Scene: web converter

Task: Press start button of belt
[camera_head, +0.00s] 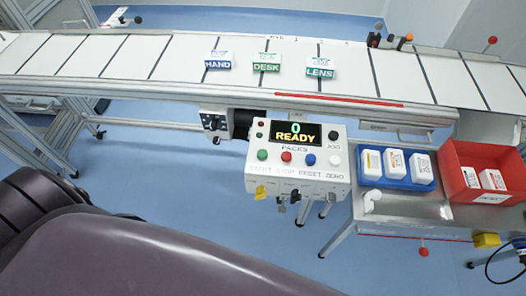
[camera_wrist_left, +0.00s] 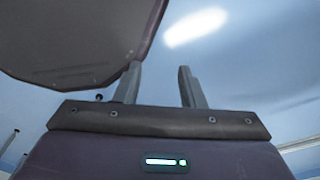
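A white control box (camera_head: 300,165) stands in front of the conveyor belt (camera_head: 180,58). Its dark display reads "0 READY". The green start button (camera_head: 262,155) is leftmost in the lower row, with red, blue and white buttons to its right. In the head view only dark links of my own arm show at the lower left, and neither gripper is visible there. In the left wrist view my left gripper (camera_wrist_left: 158,87) has its two fingers apart with nothing between them. It faces blank pale blue surfaces, with no button in that view.
Three small packs marked HAND (camera_head: 218,61), DESK (camera_head: 266,63) and LENS (camera_head: 320,69) sit on the belt. Right of the box, a metal side table (camera_head: 400,215) carries a blue tray (camera_head: 372,180) and a red bin (camera_head: 462,193), both holding packs. Open blue floor lies left of the box.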

